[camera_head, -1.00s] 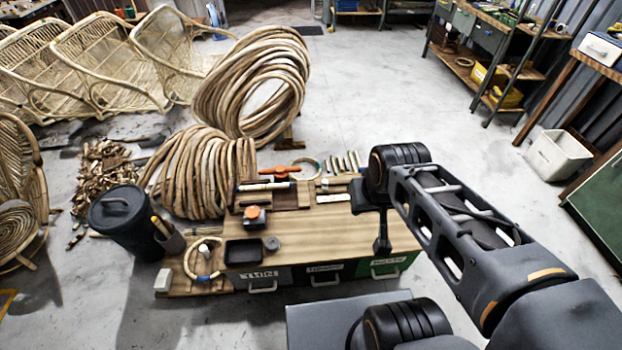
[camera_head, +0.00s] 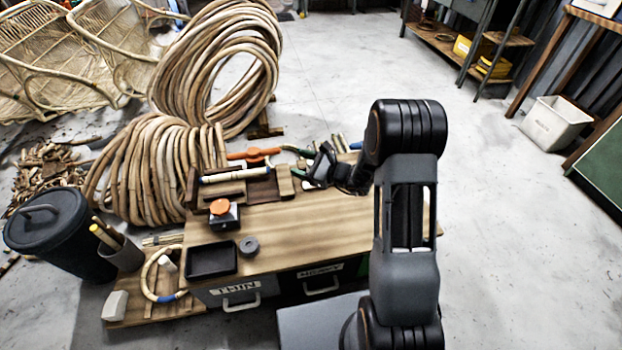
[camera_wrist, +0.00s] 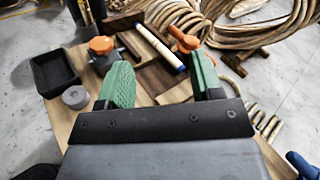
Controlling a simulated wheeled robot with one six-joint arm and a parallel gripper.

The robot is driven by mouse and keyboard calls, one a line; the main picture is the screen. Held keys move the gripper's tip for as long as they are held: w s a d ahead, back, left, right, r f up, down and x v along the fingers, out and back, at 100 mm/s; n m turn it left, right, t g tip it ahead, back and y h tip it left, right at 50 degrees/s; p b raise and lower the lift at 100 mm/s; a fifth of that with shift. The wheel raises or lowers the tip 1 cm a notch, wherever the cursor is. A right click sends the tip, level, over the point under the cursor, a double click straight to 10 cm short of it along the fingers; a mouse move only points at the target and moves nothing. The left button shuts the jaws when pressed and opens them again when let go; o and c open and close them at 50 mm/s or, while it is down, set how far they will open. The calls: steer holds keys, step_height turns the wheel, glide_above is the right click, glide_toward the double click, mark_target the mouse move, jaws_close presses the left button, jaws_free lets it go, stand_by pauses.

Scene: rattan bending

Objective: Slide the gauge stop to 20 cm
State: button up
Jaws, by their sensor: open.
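What I take for the gauge stop is a dark block with an orange knob (camera_head: 223,212), on the near left part of the wooden bench top (camera_head: 300,228). It also shows in the wrist view (camera_wrist: 104,52), just left of my gripper's left finger. My gripper (camera_head: 303,164) is over the far right part of the bench, to the right of the stop and apart from it. In the wrist view its two green fingers (camera_wrist: 158,68) are spread with nothing gripped between them. I cannot read any scale marks.
A pale rod with a blue end (camera_wrist: 160,48) lies on dark wooden blocks beyond the fingers. An orange-handled tool (camera_head: 253,155) lies behind. A black tray (camera_head: 211,260) and a grey disc (camera_head: 249,246) sit near the front. Rattan coils (camera_head: 160,165) stand at the far left.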

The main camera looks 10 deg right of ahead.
mark_target(311, 162)
steer(key=w+d+f+m+t+h+b, duration=0.1)
steer(key=d+f+m+t+h, duration=0.1)
steer(key=f, duration=0.4)
steer(key=w+d+f+m+t+h+b, duration=0.2)
steer(key=d+f+m+h, duration=0.1)
steer(key=f, duration=0.3)
steer(key=w+d+f+m+t+h+b, duration=0.2)
steer(key=d+f+m, duration=0.3)
steer(key=f, duration=0.1)
steer(key=shift+d+t+h, duration=0.1)
steer(key=shift+t+h, duration=0.2)
steer(key=b+x, duration=0.4)
steer(key=x, duration=0.9)
steer(key=shift+w+d, duration=0.1)
steer(key=shift+r, duration=0.1)
